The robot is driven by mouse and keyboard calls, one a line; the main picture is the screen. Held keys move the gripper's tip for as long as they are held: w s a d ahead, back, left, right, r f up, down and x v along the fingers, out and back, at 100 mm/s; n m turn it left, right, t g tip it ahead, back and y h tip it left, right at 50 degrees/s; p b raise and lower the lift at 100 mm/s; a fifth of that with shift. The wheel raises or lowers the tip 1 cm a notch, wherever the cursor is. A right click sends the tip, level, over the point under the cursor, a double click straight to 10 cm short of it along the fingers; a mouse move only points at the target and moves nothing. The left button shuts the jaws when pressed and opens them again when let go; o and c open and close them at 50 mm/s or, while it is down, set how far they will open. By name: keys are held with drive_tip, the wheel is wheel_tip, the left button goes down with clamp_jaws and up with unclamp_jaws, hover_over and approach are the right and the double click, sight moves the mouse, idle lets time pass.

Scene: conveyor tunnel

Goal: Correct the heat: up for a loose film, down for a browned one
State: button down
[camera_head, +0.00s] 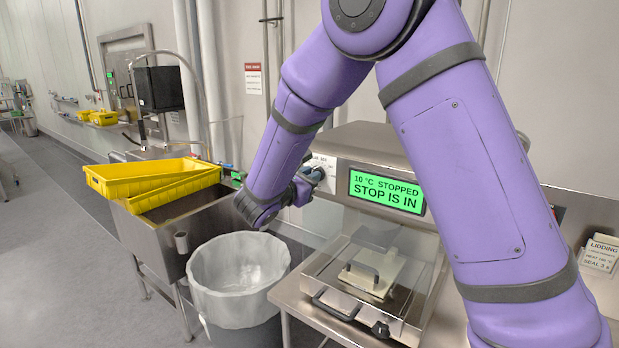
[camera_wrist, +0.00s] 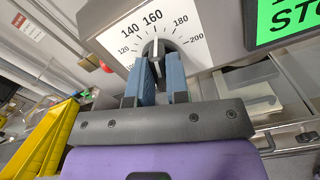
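The heat dial's white scale (camera_wrist: 178,20) shows in the wrist view, marked from about 100 to 200. Its dark knob (camera_wrist: 155,50) has a white pointer line near 160. My gripper (camera_wrist: 160,72) has a blue finger on each side of the knob, apparently closed on it. In the head view my gripper (camera_head: 314,180) is at the left side of the steel sealing machine (camera_head: 372,145). The machine's green display (camera_head: 387,192) reads "10 °C STOPPED" and "STOP IS IN". No film's condition can be made out.
A cream block with a dark handle (camera_head: 372,272) sits in the machine's clear-walled front section. A lined bin (camera_head: 238,270) stands left of the machine. Yellow crates (camera_head: 150,175) rest on a steel sink. A lidding card (camera_head: 601,254) hangs at right. A red button (camera_wrist: 106,66) is left of the dial.

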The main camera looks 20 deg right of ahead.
drive_tip(key=shift+a+n, duration=0.1)
drive_tip(key=shift+n, duration=1.7)
drive_tip(key=c, duration=1.1)
unclamp_jaws()
drive_tip(key=v, duration=1)
drive_tip(key=shift+s+a, duration=0.15)
drive_tip(key=shift+a, duration=0.15)
